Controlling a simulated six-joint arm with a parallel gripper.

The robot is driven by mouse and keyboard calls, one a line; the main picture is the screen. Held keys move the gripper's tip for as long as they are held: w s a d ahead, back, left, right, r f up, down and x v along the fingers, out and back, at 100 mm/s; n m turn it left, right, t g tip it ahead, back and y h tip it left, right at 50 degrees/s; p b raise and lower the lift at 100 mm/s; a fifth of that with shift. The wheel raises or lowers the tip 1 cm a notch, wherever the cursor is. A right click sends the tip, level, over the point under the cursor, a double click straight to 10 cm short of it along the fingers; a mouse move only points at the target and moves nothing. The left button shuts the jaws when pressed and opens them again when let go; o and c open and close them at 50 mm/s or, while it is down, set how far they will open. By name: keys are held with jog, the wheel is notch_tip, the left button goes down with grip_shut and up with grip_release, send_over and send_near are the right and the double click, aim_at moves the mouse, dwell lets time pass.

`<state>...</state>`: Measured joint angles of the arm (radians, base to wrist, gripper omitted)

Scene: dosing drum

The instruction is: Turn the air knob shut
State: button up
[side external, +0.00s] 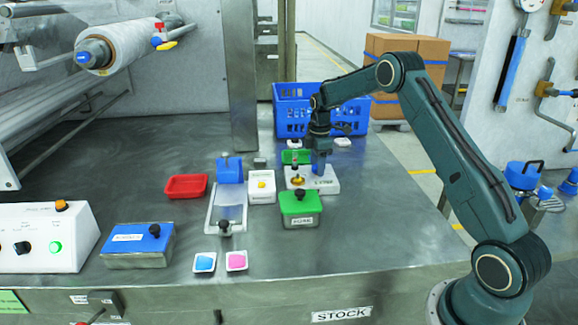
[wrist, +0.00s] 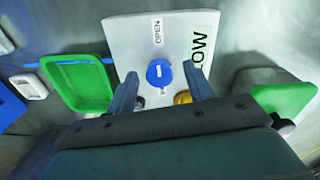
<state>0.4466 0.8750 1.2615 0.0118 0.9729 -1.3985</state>
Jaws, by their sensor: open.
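The air knob is a round blue knob (wrist: 159,73) with a white mark, on a white panel (wrist: 130,35) in the wrist view. An "OPEN" label stands beyond it, and larger lettering partly hidden by my right finger stands to its right. My gripper (wrist: 161,82) is open, with one blue finger on each side of the knob; contact cannot be told. In the side view my gripper (side external: 318,165) points down over the white panel (side external: 325,186), and the knob is hidden behind it. A brass part (side external: 298,181) sits beside it on the panel.
A green lidded box (side external: 299,208) stands in front of the panel, and a green tray (side external: 297,156) lies behind. A white box with a yellow button (side external: 261,187) is close at left. A blue crate (side external: 290,108) stands at the back. The table's front right is clear.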

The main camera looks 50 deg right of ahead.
jog(key=c, duration=1)
jog(key=shift+o, duration=0.2)
